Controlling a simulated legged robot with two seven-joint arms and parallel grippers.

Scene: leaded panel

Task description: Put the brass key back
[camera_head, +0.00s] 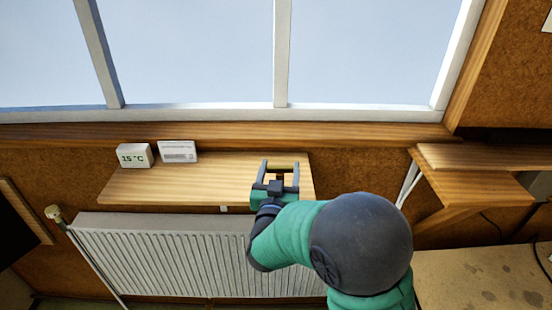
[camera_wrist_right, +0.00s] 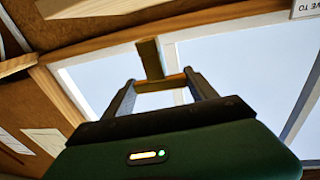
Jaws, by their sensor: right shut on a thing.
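My right gripper (camera_head: 280,172) is over the right end of the wooden shelf in the head view. It is shut on the brass key (camera_head: 280,166), a small yellowish piece spanning the gap between the two fingers. In the right wrist view the key's bar (camera_wrist_right: 160,84) lies across between the fingertips (camera_wrist_right: 161,88), and a darker flat part (camera_wrist_right: 150,58) stands out beyond it against the window. The fingers hide the ends of the bar. My left gripper is not in view.
The wooden shelf (camera_head: 165,187) holds a white thermometer block (camera_head: 134,156) and a white card-like box (camera_head: 178,152) at its left. A radiator (camera_head: 170,250) is below, the window (camera_head: 200,50) above. Another wooden shelf (camera_head: 480,188) is at right, above a pale tabletop (camera_head: 480,280).

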